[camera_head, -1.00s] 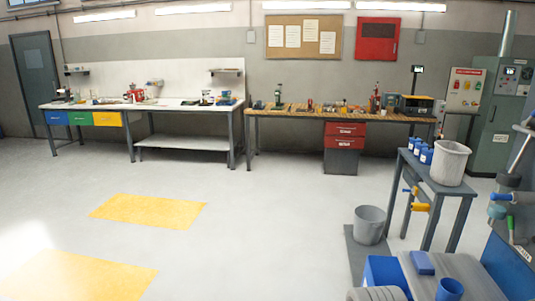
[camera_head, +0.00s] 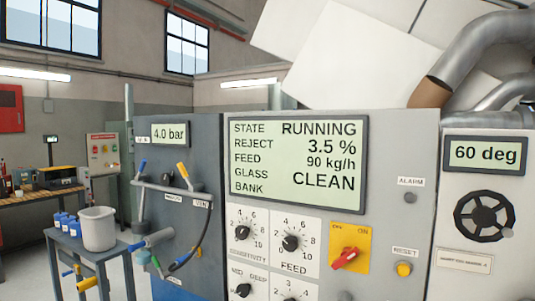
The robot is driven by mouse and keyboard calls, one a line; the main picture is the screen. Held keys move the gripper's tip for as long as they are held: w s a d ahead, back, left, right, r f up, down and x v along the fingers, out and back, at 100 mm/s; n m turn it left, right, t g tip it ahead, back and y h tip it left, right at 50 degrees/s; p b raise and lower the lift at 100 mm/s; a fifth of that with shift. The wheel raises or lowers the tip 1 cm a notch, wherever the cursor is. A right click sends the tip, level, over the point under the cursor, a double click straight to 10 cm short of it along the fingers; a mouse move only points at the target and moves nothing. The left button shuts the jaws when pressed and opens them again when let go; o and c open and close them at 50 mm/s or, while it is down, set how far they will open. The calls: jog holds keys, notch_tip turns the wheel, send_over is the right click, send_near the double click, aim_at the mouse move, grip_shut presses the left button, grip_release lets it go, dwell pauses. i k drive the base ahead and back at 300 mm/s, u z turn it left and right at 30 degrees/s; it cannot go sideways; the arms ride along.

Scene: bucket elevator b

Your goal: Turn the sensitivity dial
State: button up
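The sensitivity dial (camera_head: 243,234) is a black round knob on a white plate at the lower left of the grey control panel. Numbers run around it, with 4 and 6 at the top and 10 at the lower right, and the word SENSITIVITY is under it. Its exact pointer setting is too small to read. The similar feed dial (camera_head: 291,243) is just to its right. The display (camera_head: 297,165) above reads STATE RUNNING, REJECT 3.5 %, FEED 90 kg/h, GLASS BANK CLEAN. My gripper is not in view.
A red switch (camera_head: 345,257) on a yellow plate and a yellow reset button (camera_head: 403,269) lie right of the dials. A black handwheel (camera_head: 485,216) is further right. Hoses and tools hang on the left cabinet. A grey bucket (camera_head: 99,229) stands on a small table at left.

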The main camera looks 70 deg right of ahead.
aim_at(242, 232)
jog(key=z, duration=2.75)
